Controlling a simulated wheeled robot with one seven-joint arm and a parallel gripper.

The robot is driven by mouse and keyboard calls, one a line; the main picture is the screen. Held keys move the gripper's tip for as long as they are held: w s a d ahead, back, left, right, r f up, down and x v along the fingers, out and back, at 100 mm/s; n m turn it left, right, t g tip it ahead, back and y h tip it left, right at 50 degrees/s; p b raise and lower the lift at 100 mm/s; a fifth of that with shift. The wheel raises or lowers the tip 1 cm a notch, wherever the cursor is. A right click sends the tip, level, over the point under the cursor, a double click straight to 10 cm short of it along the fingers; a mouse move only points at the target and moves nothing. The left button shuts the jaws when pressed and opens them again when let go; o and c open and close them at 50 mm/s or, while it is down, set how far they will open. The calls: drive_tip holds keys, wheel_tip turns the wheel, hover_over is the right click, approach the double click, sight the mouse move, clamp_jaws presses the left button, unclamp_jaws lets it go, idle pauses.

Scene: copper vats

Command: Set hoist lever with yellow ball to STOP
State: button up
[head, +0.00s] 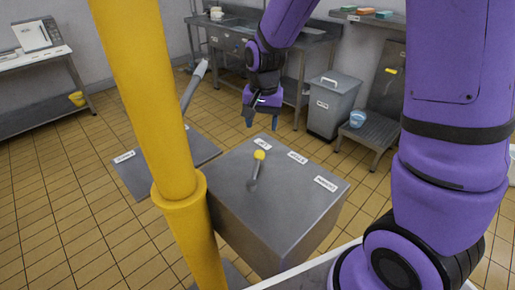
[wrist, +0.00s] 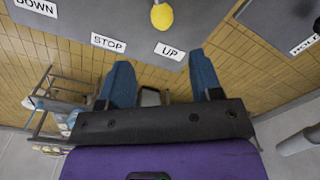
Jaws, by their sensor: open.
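In the wrist view the ball (wrist: 162,15) is at the top edge, beside the UP label (wrist: 170,51). The STOP label (wrist: 108,44) is left of it and the DOWN label (wrist: 37,7) further left. In the head view the ball stands by the leftmost of three labels. My gripper (head: 261,122) is open and empty, beyond the box's back edge and apart from the ball. Its blue fingers (wrist: 161,75) point down.
A yellow post (head: 160,100) stands in front, partly hiding a low plate with a long grey lever (head: 193,88) left of the box. Behind are a grey bin (head: 333,103), a step with a blue bucket (head: 357,119) and a sink table (head: 230,40). Tiled floor lies between.

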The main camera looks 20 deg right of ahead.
sight(260, 152)
drive_tip(key=shift+w+f, duration=0.3)
drive_tip(key=shift+f, duration=0.35)
wheel_tip(260, 152, down, 10)
drive_tip(key=shift+a+f, duration=0.15)
drive_tip(key=shift+f, duration=0.05)
drive_tip(key=shift+c, duration=0.4)
clamp_jaws()
drive_tip(key=shift+w, duration=0.1)
